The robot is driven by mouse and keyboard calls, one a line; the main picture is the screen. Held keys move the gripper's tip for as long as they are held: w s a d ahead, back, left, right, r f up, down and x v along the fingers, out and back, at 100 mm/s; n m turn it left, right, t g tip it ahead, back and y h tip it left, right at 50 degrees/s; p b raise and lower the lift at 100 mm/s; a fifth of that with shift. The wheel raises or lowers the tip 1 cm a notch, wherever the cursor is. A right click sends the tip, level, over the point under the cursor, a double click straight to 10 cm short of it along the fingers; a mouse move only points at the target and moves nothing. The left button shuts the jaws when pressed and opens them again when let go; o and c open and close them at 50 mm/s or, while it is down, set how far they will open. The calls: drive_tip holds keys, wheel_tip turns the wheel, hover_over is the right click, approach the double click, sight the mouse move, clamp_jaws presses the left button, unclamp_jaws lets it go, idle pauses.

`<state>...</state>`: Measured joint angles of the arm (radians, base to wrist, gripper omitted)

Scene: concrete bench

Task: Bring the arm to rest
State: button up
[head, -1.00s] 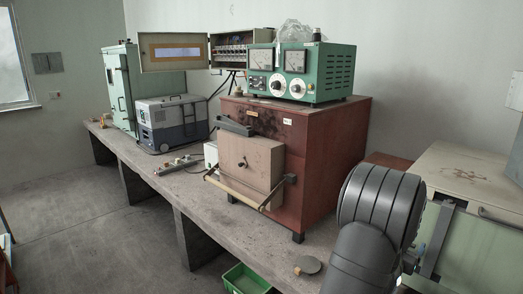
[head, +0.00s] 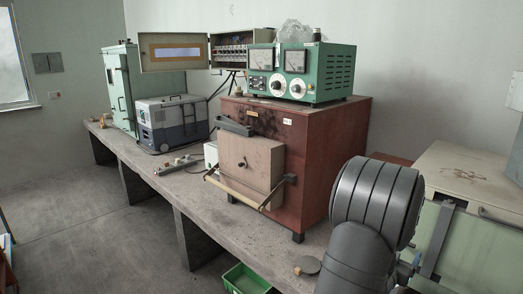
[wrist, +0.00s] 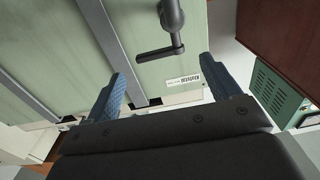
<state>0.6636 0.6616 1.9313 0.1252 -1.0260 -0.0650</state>
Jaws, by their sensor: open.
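My gripper (wrist: 161,57) shows in the wrist view with its two blue textured fingers spread wide apart and nothing held between them. Beyond the fingers is a pale green cabinet front (wrist: 70,50) with a dark handle (wrist: 172,35) and a small white label (wrist: 183,81). I cannot tell how far the fingers are from it. In the head view my dark grey arm stands at the lower right, in front of the pale green cabinet (head: 470,248). The gripper itself is not clearly visible there.
A red-brown furnace (head: 340,160) stands on the concrete bench (head: 150,178), with a green meter box (head: 328,72) on top. A green bin (head: 245,280) is below.

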drive_tip(key=v, duration=1.1)
drive_tip(key=x, duration=1.7)
drive_tip(key=shift+w+f, duration=0.1)
drive_tip(key=shift+a+m+g+h, duration=0.15)
drive_tip(key=shift+m+g+h, duration=0.15)
drive_tip(key=shift+g, duration=0.1)
drive_tip(key=s+a+m+g+h, duration=0.1)
drive_tip(key=s+a, duration=0.3)
drive_tip(key=a, duration=0.4)
drive_tip(key=s+a+m+g+h, duration=0.2)
drive_tip(key=s+a+g, duration=0.1)
drive_tip(key=a, duration=0.5)
drive_tip(key=shift+s+m+g, duration=0.3)
drive_tip(key=shift+s, duration=0.3)
